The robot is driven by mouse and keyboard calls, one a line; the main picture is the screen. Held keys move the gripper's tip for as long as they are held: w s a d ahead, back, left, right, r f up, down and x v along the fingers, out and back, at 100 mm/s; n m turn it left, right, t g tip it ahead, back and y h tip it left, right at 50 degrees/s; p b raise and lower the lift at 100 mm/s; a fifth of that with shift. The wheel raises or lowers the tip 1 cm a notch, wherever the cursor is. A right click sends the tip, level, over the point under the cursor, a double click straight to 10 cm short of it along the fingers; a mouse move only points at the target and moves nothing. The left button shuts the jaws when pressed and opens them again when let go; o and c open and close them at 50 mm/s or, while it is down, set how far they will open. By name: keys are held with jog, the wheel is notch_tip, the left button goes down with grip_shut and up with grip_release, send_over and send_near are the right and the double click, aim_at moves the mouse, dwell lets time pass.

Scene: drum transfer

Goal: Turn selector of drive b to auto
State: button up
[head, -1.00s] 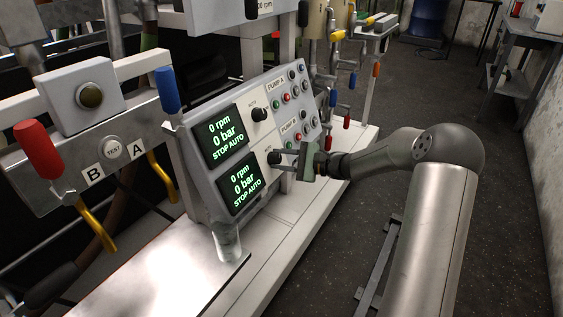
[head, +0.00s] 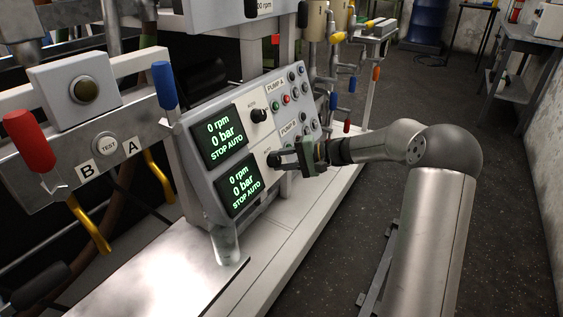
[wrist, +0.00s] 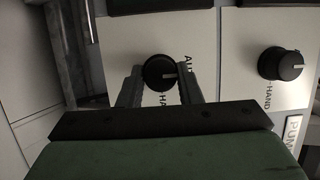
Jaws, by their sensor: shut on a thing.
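The drive b selector is the lower black knob (head: 273,158) on the grey control panel (head: 188,172), beside the lower display (head: 240,187). My gripper (head: 284,158) reaches it from the right. In the wrist view the knob (wrist: 155,72) sits between my two fingers (wrist: 160,88), which are shut on its sides. Its white pointer mark points right, between the AUTO and HAND lettering, which the knob and a finger partly cover. The lower display reads 0 rpm, 0 bar, STOP AUTO.
The upper selector knob (head: 258,115) is close by and shows at the right in the wrist view (wrist: 281,63). Several small buttons (head: 287,99) lie to the right on the panel. A red handle (head: 30,141) and a blue handle (head: 164,84) stand to the left.

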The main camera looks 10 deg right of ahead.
dwell(0.5)
jog(key=o, duration=1)
jog(key=shift+c, duration=0.2)
jog(key=shift+d, duration=0.1)
jog(key=p+v, duration=0.4)
jog(key=v, duration=1.3)
jog(key=shift+p, duration=0.4)
jog(key=shift+d+r, duration=0.1)
